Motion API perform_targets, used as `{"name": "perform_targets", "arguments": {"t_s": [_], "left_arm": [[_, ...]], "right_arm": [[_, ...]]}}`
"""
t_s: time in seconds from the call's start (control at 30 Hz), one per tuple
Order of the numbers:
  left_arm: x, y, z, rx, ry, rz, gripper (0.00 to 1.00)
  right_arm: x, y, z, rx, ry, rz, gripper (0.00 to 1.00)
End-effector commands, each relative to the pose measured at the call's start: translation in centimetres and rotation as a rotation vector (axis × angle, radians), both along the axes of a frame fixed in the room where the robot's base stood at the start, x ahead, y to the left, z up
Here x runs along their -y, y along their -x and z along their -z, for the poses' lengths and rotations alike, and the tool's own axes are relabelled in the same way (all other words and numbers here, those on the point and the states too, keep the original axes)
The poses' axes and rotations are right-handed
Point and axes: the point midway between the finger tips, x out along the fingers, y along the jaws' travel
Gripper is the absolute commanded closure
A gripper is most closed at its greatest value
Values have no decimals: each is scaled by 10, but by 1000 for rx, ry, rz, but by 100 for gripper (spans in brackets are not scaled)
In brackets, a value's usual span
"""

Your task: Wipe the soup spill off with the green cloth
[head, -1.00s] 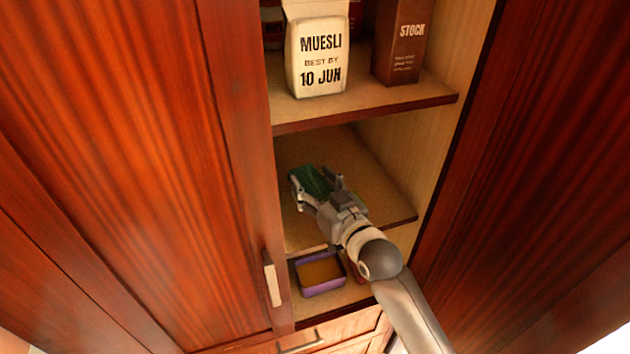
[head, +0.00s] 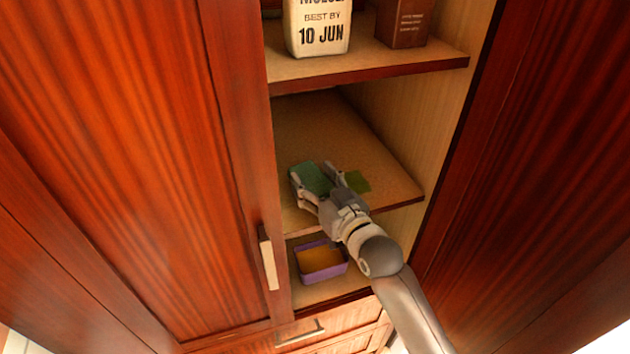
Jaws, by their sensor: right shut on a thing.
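The green cloth (head: 312,178) is held between the fingers of my right gripper (head: 316,182), over the front part of the middle shelf (head: 325,125). I cannot tell whether the cloth touches the shelf. A flat olive-green patch, seemingly the soup spill (head: 357,181), shows on the shelf just right of the gripper's fingers. The gripper and cloth may hide part of it. My left gripper is not in view.
The upper shelf (head: 390,68) holds a muesli bag (head: 318,30) and a brown carton (head: 403,25). A purple-rimmed box (head: 321,262) sits on the shelf below. A cabinet door with a handle (head: 268,260) stands at the left. The middle shelf's back is clear.

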Motion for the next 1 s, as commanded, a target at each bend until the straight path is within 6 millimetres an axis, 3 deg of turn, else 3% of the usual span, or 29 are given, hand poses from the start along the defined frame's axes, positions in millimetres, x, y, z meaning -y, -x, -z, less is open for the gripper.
{"name": "perform_targets", "arguments": {"t_s": [1.0], "left_arm": [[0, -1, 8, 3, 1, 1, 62]], "right_arm": [[0, 0, 13, 0, 0, 0, 60]]}}
